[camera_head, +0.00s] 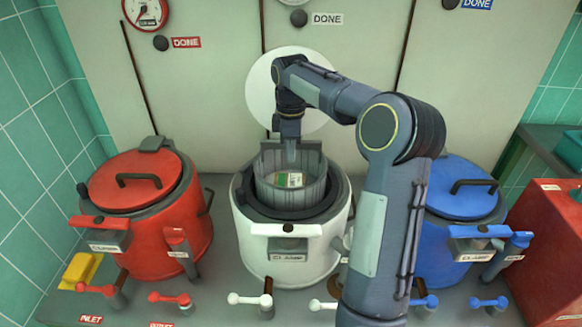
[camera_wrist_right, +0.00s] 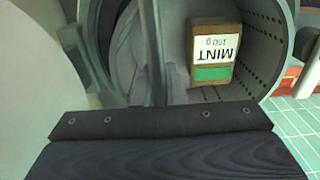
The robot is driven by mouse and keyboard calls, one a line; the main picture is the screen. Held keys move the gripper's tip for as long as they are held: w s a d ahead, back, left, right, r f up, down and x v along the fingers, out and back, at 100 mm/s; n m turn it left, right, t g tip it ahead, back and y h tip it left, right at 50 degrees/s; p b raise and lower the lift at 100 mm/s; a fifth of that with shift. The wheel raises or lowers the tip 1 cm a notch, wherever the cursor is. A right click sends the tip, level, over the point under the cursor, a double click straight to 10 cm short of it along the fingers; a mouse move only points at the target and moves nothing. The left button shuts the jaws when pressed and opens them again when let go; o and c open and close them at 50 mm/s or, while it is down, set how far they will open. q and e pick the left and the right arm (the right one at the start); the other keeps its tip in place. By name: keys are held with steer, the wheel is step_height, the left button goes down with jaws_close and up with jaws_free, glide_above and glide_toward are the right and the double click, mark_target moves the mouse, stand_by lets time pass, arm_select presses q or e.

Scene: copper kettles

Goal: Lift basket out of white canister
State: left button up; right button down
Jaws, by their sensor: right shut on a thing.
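The white canister (camera_head: 272,247) stands in the middle of the counter with its dark rim open. The grey basket (camera_head: 293,198) sits upright in its mouth, its upper walls above the rim; its lower part is hidden. A small box (camera_head: 289,179) lies in the basket; in the right wrist view the box (camera_wrist_right: 215,55) reads MINT 150 g, beside the perforated basket wall (camera_wrist_right: 262,45). My right gripper (camera_head: 291,152) reaches down at the back of the basket and is shut on it; the exact grip is partly hidden. My left gripper is not in view.
A red kettle (camera_head: 135,182) stands at left and a blue kettle (camera_head: 462,188) at right, both lidded. A red box (camera_head: 545,240) is at far right. Small valve handles line the counter front. A panelled wall (camera_head: 215,95) rises close behind.

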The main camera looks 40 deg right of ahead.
step_height(320, 180, up, 5)
steer(key=shift+f+p, duration=0.1)
steer(key=shift+p, duration=0.25)
steer(key=shift+r+p, duration=0.45)
steer(key=shift+r, duration=0.25)
step_height(320, 180, up, 18)
steer(key=p, duration=1.9)
steer(key=shift+r+p, duration=0.2)
steer(key=shift+p, duration=0.15)
